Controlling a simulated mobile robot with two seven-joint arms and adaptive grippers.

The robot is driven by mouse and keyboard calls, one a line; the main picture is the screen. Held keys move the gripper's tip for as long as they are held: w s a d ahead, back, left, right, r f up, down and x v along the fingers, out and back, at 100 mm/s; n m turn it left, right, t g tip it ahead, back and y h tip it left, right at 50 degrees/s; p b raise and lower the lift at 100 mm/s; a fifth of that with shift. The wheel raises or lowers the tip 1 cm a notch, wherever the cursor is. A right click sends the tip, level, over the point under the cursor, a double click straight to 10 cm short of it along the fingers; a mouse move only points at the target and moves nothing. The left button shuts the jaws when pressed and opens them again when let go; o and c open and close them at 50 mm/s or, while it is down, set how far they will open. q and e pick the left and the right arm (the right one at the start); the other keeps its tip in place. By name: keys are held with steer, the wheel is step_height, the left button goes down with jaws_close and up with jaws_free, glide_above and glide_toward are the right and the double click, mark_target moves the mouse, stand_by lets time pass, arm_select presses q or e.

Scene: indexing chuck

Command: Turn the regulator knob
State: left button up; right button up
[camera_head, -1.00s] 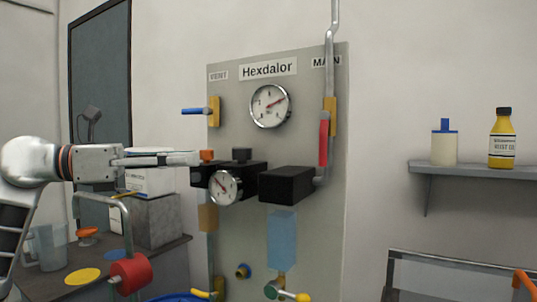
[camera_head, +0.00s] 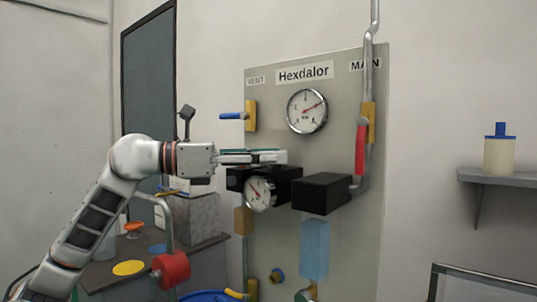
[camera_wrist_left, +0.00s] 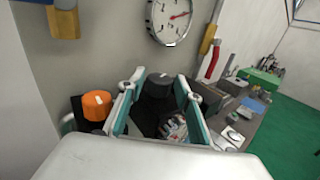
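The panel labelled Hexdalor (camera_head: 348,90) carries a black regulator block (camera_head: 287,186) with a small dial gauge (camera_head: 260,193). In the left wrist view a black knob (camera_wrist_left: 158,86) stands on this block, and an orange knob (camera_wrist_left: 97,104) is to its left. The frames do not label which is the regulator knob. My left gripper (camera_head: 280,157) is level above the block and hides both knobs in the head view. In the left wrist view its fingers are open on either side of the black knob; contact cannot be made out. My right gripper is out of view.
A large gauge (camera_head: 307,111), a blue vent handle (camera_head: 232,116) and a red main handle (camera_head: 360,148) are on the panel. A black box (camera_head: 321,193) sits right of the regulator. A bench (camera_head: 205,246) is at left, a shelf (camera_head: 500,177) at right.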

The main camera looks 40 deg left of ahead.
arm_select(q)
steer(key=shift+w+d, duration=0.1)
steer(key=shift+w, duration=0.05)
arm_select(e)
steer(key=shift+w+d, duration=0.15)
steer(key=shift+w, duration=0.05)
arm_select(q)
steer(key=c, duration=0.8)
steer(key=n+y+b, duration=0.1)
steer(key=t+y+b, duration=0.1)
steer(key=shift+w+d+f+n+y+b, duration=0.1)
steer(key=shift+d+f+n+y+b, duration=0.1)
steer(key=shift+f+n+y+b, duration=0.15)
steer(key=shift+c, duration=0.2)
steer(key=shift+n+t+y+b, duration=0.4)
steer(key=shift+n+y+b, duration=0.25)
steer(key=shift+y, duration=0.2)
steer(key=shift+d+r+n+t+y+b, duration=0.15)
steer(key=shift+n+t+y+b, duration=0.2)
steer(key=shift+y, duration=0.25)
steer(key=shift+s+r, duration=0.15)
steer(key=shift+s, duration=0.05)
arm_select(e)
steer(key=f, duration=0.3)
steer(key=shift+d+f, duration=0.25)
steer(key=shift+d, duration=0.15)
arm_select(q)
steer(key=o, duration=0.8)
steer(key=shift+o, duration=0.2)
